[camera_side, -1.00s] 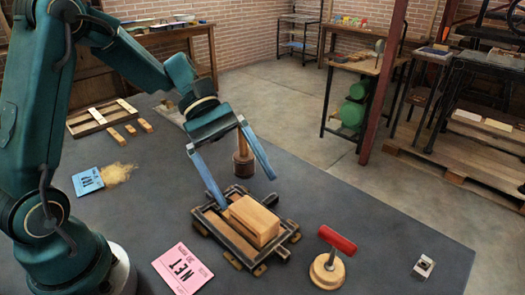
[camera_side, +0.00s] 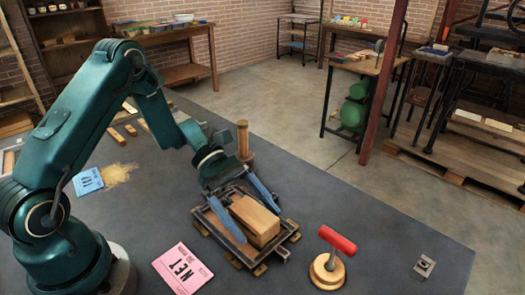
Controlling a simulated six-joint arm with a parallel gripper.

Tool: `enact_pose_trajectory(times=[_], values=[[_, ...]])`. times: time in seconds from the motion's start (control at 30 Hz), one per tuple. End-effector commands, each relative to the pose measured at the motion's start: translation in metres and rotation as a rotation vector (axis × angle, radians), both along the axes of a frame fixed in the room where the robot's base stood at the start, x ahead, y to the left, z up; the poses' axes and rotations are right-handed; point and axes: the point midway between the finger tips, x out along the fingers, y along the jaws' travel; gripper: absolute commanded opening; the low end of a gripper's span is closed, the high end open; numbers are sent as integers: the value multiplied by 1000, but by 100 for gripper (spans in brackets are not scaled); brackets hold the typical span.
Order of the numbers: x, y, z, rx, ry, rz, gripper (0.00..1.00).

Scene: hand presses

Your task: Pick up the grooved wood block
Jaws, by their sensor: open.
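The grooved wood block (camera_side: 257,219) is pale wood and lies in a dark frame (camera_side: 206,216) on the grey tabletop. My gripper (camera_side: 260,224) is low over the block with its two blue fingers spread. One finger is on the block's left side and the other reaches past its far right side. The fingers straddle the block. I cannot tell whether either finger touches it.
A red-handled roller or stamp (camera_side: 337,240) on a round wood base stands right of the frame. A pink card (camera_side: 182,269) lies at front left, a blue card (camera_side: 88,182) further left. A wooden peg (camera_side: 242,139) stands behind my gripper. The right tabletop is mostly clear.

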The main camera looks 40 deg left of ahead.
Motion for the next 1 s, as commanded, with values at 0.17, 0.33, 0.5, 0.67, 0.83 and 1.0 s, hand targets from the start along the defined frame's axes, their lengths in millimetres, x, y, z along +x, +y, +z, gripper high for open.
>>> enact_pose_trajectory(times=[0.17, 0.33, 0.5, 0.67, 0.83, 1.0], values=[[0, -1, -1, 1, 0, 0, 98], [0, -1, -1, 1, 0, 0, 63], [0, -1, -1, 1, 0, 0, 0], [0, -1, 0, 0, 0, 0, 0], [0, -1, 2, 0, -1, 0, 0], [1, -1, 14, 1, -4, 0, 0]])
